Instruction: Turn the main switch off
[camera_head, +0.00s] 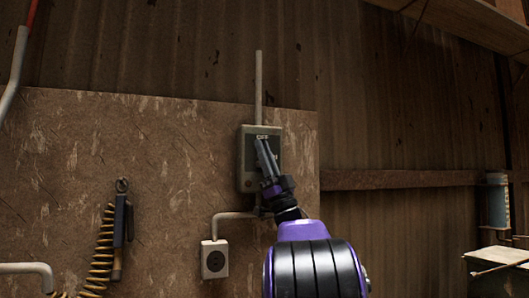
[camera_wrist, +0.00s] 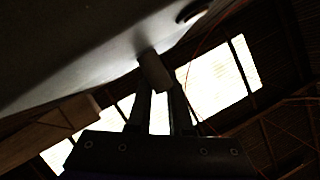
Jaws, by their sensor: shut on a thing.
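The main switch box (camera_head: 247,182) is a grey box on the brown wall board, with "OFF" lettering near its top. My gripper (camera_head: 262,145) reaches up in front of the box, its fingertips just below the lettering. In the wrist view the gripper (camera_wrist: 160,92) is shut on a short, stubby switch handle (camera_wrist: 155,72) that sticks out from the pale box face (camera_wrist: 90,60). In the head view my fingers hide the handle, so its exact position on the box cannot be told there.
A conduit (camera_head: 259,78) rises from the box. A socket (camera_head: 214,260) sits below it on a bent pipe. A coiled yellow hose and a tool (camera_head: 122,230) hang at left. A wooden beam (camera_head: 400,179) and a blue-grey canister (camera_head: 497,205) are at right.

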